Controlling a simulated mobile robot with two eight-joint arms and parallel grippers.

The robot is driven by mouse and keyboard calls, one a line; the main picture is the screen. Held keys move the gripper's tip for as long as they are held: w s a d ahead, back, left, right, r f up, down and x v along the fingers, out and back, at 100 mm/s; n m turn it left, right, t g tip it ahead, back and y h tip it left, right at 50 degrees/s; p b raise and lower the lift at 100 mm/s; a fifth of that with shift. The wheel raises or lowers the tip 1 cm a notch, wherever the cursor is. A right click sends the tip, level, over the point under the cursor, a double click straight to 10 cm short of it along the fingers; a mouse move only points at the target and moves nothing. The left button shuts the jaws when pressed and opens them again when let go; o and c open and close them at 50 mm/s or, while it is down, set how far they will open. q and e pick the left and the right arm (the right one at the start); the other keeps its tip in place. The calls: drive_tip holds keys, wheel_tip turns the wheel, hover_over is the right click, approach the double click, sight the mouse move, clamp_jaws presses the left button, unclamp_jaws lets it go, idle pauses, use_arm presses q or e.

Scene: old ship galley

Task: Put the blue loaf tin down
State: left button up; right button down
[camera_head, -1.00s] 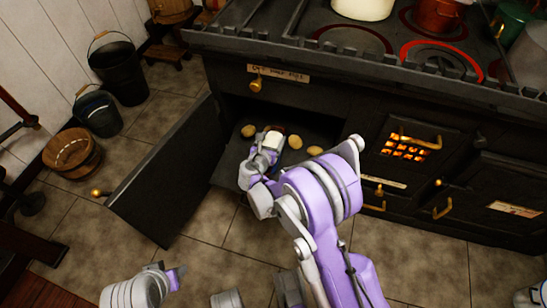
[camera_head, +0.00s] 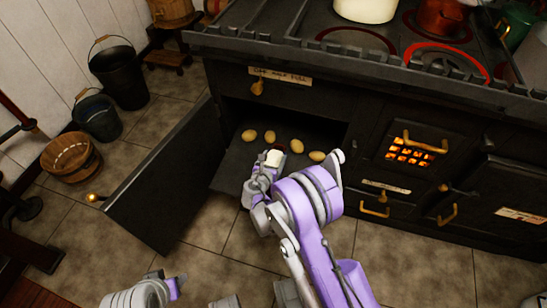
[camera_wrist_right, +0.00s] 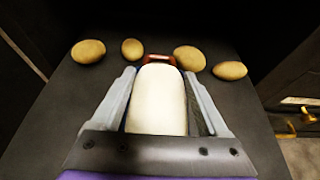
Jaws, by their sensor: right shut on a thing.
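My right gripper (camera_head: 268,168) is at the front of the open oven compartment, over the dark shelf (camera_head: 232,162). In the right wrist view, its two fingers (camera_wrist_right: 160,100) are shut around a long, pale, rounded loaf-like filling with a red end piece (camera_wrist_right: 157,58) at its far end. I take this as the loaf tin; its blue walls are mostly hidden by the fingers. The pale top (camera_head: 273,158) also shows in the head view. Whether the tin touches the shelf cannot be told. My left gripper (camera_head: 175,286) is low at the left, its jaws unclear.
Several potatoes (camera_head: 297,146) lie in a row on the shelf just beyond the tin; they also show in the wrist view (camera_wrist_right: 189,58). The oven door (camera_head: 165,180) stands open at the left.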

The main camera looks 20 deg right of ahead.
unclamp_jaws()
drive_tip(key=shift+f, duration=0.1)
drive_tip(key=shift+r, duration=0.2)
drive_tip(key=p+v, duration=0.2)
drive_tip(key=v, duration=1)
drive_tip(key=s+d+r+m+g+y, duration=0.2)
drive_tip(key=s+d+r+m+g, duration=0.15)
drive_tip(key=s+r+m, duration=0.35)
drive_tip(key=s+d+r+m+g+y, duration=0.1)
drive_tip(key=s+d+r+m+g, duration=0.15)
drive_tip(key=s+d+m, duration=0.4)
drive_tip(key=s+a+r+m+y, duration=0.2)
drive_tip(key=s+m, duration=0.5)
drive_tip(key=m, duration=0.1)
drive_tip(key=s+a+r+m+y, duration=0.1)
drive_tip(key=s+a+m+y, duration=0.1)
drive_tip(key=s+m, duration=0.5)
drive_tip(key=shift+s+a+r+m+g+y, duration=0.2)
drive_tip(key=shift+s+r+m+g+y, duration=0.1)
drive_tip(key=shift+s+r+m+g, duration=0.1)
